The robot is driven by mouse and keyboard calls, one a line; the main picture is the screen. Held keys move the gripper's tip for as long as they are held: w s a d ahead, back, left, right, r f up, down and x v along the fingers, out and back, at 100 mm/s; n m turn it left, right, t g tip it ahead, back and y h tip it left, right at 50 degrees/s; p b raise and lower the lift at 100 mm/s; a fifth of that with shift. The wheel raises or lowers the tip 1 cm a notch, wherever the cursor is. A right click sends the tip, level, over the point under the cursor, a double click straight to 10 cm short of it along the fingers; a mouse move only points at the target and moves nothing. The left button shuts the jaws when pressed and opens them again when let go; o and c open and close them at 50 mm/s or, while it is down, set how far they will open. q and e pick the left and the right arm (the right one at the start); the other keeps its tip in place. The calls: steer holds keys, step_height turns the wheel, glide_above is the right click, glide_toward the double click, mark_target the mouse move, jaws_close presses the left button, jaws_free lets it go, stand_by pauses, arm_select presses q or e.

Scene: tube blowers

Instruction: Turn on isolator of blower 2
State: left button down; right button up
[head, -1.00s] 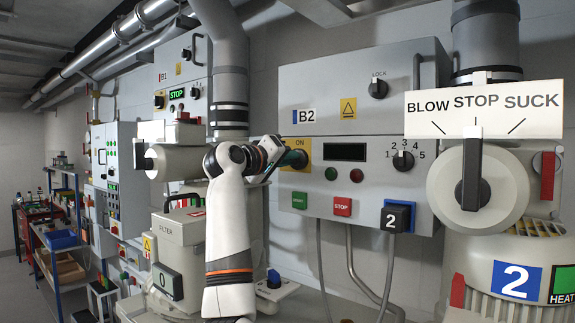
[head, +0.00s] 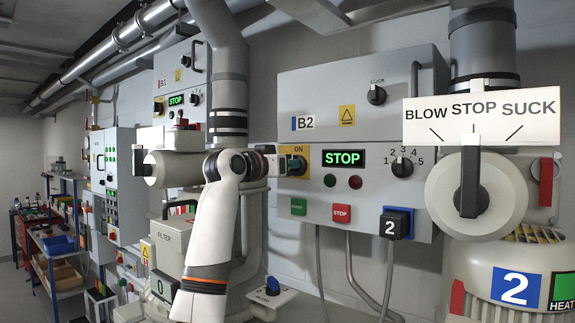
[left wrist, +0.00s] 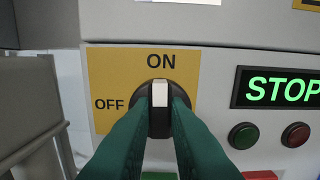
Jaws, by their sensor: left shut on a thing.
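The B2 control box (head: 330,90) of blower 2 hangs on the wall in the middle of the head view. Its isolator is a black rotary knob with a white mark (left wrist: 160,100) on a yellow plate (left wrist: 112,75) lettered ON and OFF. The white mark points straight up to ON. The box's display (head: 344,158) glows green with STOP. My left gripper (head: 288,166) is at the isolator. In the left wrist view its green fingers (left wrist: 160,118) are shut on the knob from both sides. My right gripper is not in view.
The BLOW STOP SUCK lever (head: 470,180) stands upright at the right. Shelves (head: 55,245) stand far left.

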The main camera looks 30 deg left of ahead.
arm_select(q)
steer(key=shift+f+m, duration=0.2)
steer(key=shift+m, duration=0.1)
steer(key=c, duration=1.5)
jaws_free()
steer(key=shift+o, duration=0.5)
steer(key=shift+s+r, duration=0.1)
steer(key=shift+r, duration=0.05)
steer(key=s+a+b, duration=0.1)
steer(key=s+b, duration=0.5)
steer(key=s, duration=0.6)
steer(key=shift+b, duration=0.4)
